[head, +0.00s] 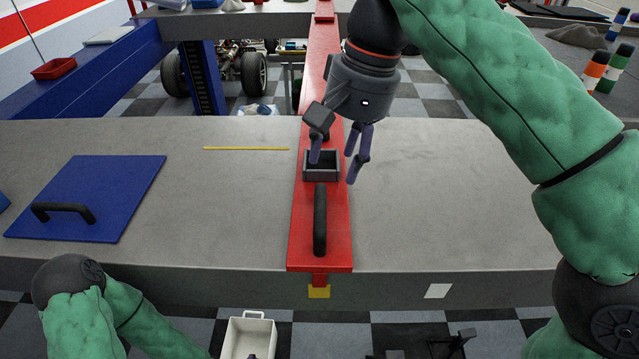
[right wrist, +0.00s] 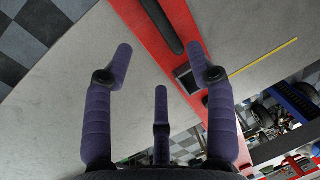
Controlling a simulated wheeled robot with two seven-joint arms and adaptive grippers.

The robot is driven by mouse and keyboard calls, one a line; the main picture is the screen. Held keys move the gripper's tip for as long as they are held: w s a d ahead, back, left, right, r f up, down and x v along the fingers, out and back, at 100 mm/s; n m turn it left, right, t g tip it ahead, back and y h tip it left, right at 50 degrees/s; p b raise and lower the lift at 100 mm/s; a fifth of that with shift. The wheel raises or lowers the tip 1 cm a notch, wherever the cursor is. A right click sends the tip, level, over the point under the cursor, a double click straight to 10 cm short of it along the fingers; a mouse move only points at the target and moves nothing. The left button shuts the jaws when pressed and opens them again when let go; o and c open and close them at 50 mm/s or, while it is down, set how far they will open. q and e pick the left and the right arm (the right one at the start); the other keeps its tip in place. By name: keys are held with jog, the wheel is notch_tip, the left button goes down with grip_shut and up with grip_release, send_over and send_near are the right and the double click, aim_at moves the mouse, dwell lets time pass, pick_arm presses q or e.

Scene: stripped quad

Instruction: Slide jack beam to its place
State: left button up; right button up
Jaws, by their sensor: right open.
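The red jack beam (head: 336,215) runs front to back across the grey bench top, its near end at the bench's front edge. It carries a black bar handle (head: 320,225) and a small dark open box (head: 306,178) behind it. My right gripper (head: 335,165) is open and empty, its purple fingers over the beam by the box, beyond the handle. In the right wrist view, the fingers (right wrist: 160,62) are spread, with the beam (right wrist: 143,22), the handle (right wrist: 162,24) and the box (right wrist: 182,76) past the tips.
A blue panel (head: 110,190) with a black handle lies on the left of the grey bench (head: 440,220). A thin yellow strip (head: 245,148) lies left of the beam. A yellow marker (head: 319,291) is below its near end. Bench right of the beam is clear.

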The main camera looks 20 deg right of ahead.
aim_at(325, 209)
jog(key=f, duration=0.3)
jog(key=a+f, duration=0.1)
jog(key=f, duration=0.4)
jog(key=shift+a+f+b, duration=0.3)
jog(key=shift+f, duration=0.4)
jog(key=shift+w+a+f, duration=0.1)
jog(key=shift+a+f, duration=0.05)
jog(key=shift+f, duration=0.3)
grip_shut()
